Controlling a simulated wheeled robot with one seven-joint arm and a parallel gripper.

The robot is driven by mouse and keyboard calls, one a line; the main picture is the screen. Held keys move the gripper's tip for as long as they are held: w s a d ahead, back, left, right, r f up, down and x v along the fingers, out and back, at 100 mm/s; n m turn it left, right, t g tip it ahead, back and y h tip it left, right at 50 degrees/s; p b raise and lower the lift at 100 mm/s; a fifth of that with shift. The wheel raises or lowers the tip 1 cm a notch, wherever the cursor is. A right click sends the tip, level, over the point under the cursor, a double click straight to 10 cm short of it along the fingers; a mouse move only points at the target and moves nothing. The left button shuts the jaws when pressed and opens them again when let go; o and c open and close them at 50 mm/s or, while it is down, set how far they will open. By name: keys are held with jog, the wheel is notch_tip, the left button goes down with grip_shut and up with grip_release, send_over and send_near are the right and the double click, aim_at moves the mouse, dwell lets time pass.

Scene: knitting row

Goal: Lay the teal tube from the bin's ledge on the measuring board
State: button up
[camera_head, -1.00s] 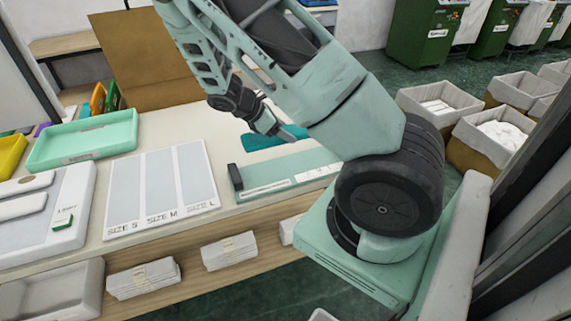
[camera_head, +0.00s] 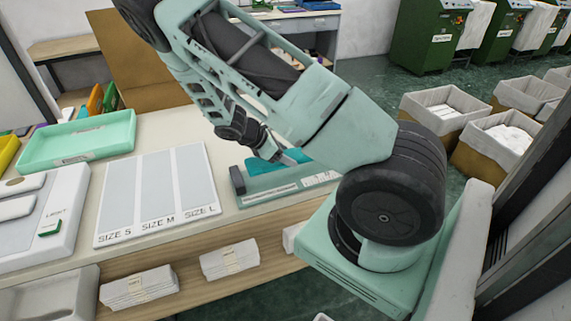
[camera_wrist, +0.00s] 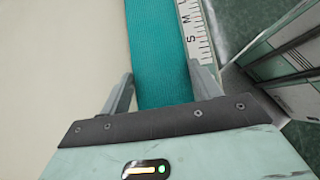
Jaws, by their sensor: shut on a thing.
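The teal tube (camera_head: 262,166) is a flat knitted piece, held by my gripper (camera_head: 284,157) over the measuring board (camera_head: 262,193). In the wrist view the tube (camera_wrist: 160,45) runs up between the two fingers of my gripper (camera_wrist: 166,88), which is shut on it. The board is pale green with a white printed scale along its front edge and a dark upright block at its left end. The scale (camera_wrist: 193,30) runs close beside the tube's right edge in the wrist view. I cannot tell whether the tube touches the board. My arm hides the board's right end.
The white size card (camera_head: 158,192) lies left of the board. A mint tray (camera_head: 80,139) and a white scale (camera_head: 45,215) stand further left. Bundled white stacks (camera_head: 230,260) sit on the shelf below the table edge. Bins (camera_head: 445,118) stand on the floor at right.

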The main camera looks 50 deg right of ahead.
aim_at(284, 172)
jog(key=shift+f+p, duration=0.45)
jog(key=shift+f, duration=1.8)
jog(key=o, duration=1)
jog(key=b+v, duration=0.3)
jog(key=v, duration=0.9)
jog(key=s+a+r+m+t+y, duration=0.1)
jog(key=s+a+r+t+y, duration=0.2)
jog(key=a, duration=0.9)
jog(key=s+a+r+m+y, duration=0.2)
jog(key=s+a+r, duration=0.25)
jog(key=a, duration=0.65)
jog(key=s+a+r+y, duration=0.1)
jog(key=s+a+r, duration=0.1)
jog(key=s+a, duration=0.1)
jog(key=s+a+r+t+y, duration=0.1)
jog(key=s+a+r, duration=0.2)
jog(key=s, duration=0.3)
jog(key=s+a+r+m+y, duration=0.1)
jog(key=s+a+r, duration=0.1)
jog(key=s+a, duration=0.2)
jog(key=shift+s+a+r+t, duration=0.25)
jog(key=shift+s+r+t, duration=0.15)
jog(key=shift+s, duration=0.15)
